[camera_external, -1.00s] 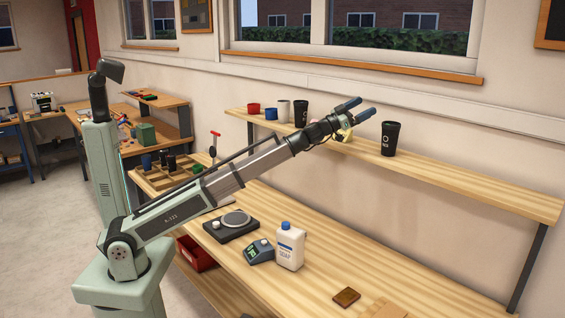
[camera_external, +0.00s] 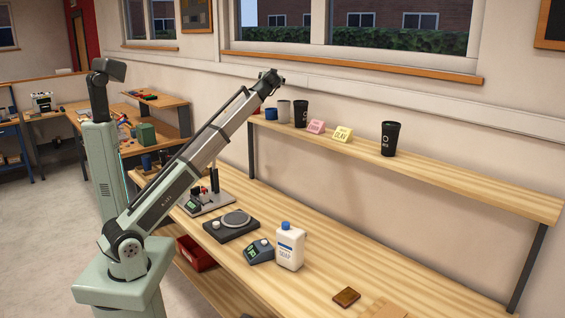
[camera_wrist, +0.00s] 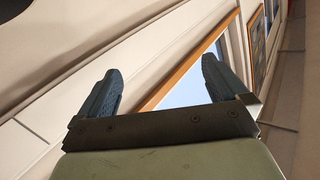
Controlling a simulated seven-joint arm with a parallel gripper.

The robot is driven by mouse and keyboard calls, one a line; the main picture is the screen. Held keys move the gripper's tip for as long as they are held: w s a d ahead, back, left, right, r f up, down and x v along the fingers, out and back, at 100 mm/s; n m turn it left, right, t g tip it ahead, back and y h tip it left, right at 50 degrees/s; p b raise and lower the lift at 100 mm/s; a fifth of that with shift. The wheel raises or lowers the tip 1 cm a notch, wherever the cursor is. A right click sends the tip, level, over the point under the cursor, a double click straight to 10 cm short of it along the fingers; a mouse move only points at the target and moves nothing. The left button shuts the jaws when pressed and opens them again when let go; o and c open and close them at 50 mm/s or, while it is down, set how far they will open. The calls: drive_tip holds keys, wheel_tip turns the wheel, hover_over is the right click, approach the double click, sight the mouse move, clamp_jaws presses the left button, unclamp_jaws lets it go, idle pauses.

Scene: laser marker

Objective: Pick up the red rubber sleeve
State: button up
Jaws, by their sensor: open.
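My gripper (camera_external: 272,77) is raised high by the wall, above the shelf's left end. In the wrist view my gripper (camera_wrist: 162,78) has its two blue-grey fingers wide apart, with nothing between them but wall and window.
The shelf (camera_external: 450,180) holds a blue sleeve (camera_external: 271,114), a grey cup (camera_external: 284,110), black tumblers (camera_external: 301,114) (camera_external: 390,138), a pink card (camera_external: 316,127) and a yellow card (camera_external: 343,134). Below, the bench holds a white bottle (camera_external: 290,246) and devices.

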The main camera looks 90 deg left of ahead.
drive_tip(key=s+a+f+t+h, duration=0.2)
drive_tip(key=s+a+f+h, duration=0.2)
drive_tip(key=s+a+h, duration=0.75)
drive_tip(key=f, duration=0.2)
drive_tip(key=f+h, duration=0.1)
drive_tip(key=f, duration=0.1)
drive_tip(key=f+h, duration=0.1)
drive_tip(key=f, duration=0.2)
drive_tip(key=shift+s+d, duration=0.1)
drive_tip(key=shift+s, duration=0.2)
drive_tip(key=shift+w+x, duration=0.2)
drive_tip(key=shift+x, duration=1.25)
drive_tip(key=shift+w+x, duration=0.2)
drive_tip(key=shift+x, duration=1.3)
drive_tip(key=shift+c, duration=0.3)
drive_tip(key=c, duration=0.9)
